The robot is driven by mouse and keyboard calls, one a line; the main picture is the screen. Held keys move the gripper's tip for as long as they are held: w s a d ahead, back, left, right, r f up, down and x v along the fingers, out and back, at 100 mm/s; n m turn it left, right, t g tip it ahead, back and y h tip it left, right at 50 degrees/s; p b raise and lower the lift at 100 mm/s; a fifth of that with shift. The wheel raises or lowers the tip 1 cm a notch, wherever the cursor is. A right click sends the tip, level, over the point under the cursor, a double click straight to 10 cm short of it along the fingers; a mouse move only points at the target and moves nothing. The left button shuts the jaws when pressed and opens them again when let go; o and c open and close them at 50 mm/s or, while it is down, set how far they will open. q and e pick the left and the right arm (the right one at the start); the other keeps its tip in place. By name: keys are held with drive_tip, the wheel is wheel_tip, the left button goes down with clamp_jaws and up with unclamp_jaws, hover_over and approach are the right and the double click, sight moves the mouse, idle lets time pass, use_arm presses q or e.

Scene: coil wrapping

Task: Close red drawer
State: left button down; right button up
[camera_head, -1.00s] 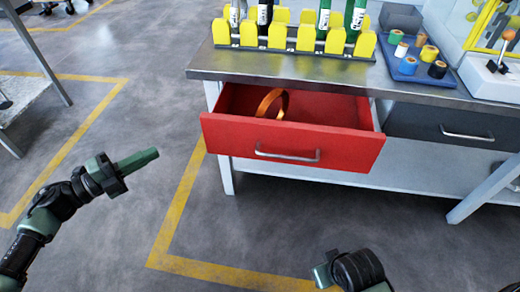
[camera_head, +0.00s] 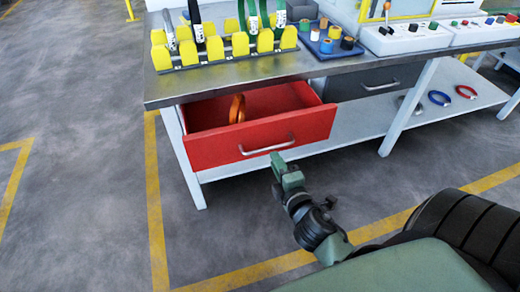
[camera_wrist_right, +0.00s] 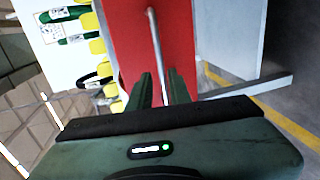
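The red drawer (camera_head: 262,128) is pulled out from under the workbench, with an orange coil (camera_head: 237,109) standing inside at its left part. Its silver handle (camera_head: 267,145) runs across the front. In the right wrist view the red front (camera_wrist_right: 125,35) and handle (camera_wrist_right: 155,45) lie straight ahead of the fingers. My right gripper (camera_head: 285,165) is just in front of and below the handle. My left gripper is out of view.
The workbench (camera_head: 200,92) carries a yellow tool rack (camera_head: 225,47) and a blue tray (camera_head: 328,45) of coloured spools. A closed dark drawer (camera_head: 370,82) is to the right. A blue ring (camera_head: 439,98) and a red ring lie on the lower shelf. Open floor is at left.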

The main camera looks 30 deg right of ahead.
sight(268, 149)
drive_tip(key=x, duration=0.7)
drive_tip(key=shift+w+d+f, duration=0.15)
drive_tip(key=shift+w, duration=0.1)
clamp_jaws()
idle(1.1)
